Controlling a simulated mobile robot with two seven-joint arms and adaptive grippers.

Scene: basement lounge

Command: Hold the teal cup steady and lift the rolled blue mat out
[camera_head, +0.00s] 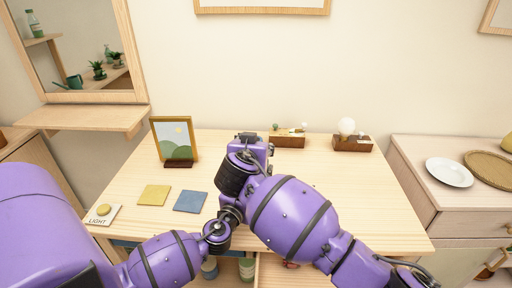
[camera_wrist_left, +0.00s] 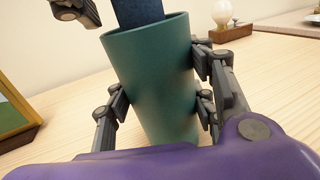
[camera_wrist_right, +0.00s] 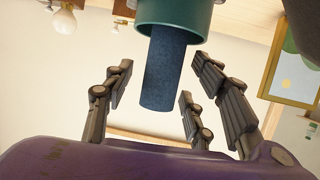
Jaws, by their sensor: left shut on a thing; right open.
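The teal cup (camera_wrist_left: 150,85) stands upright on the table in the left wrist view. My left gripper (camera_wrist_left: 163,88) is shut on it, with fingers on both sides. The rolled blue mat (camera_wrist_left: 138,12) stands in the cup and sticks out above its rim. In the right wrist view, seen inverted, the mat (camera_wrist_right: 164,75) projects from the cup (camera_wrist_right: 178,13) between the spread fingers of my right gripper (camera_wrist_right: 158,78), with gaps on both sides. My right gripper (camera_head: 257,148) is partly seen in the head view. My arms hide the cup and mat there.
A wooden block (camera_head: 287,141) and a bulb on a base (camera_head: 346,128) stand behind. The table's right side is clear.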

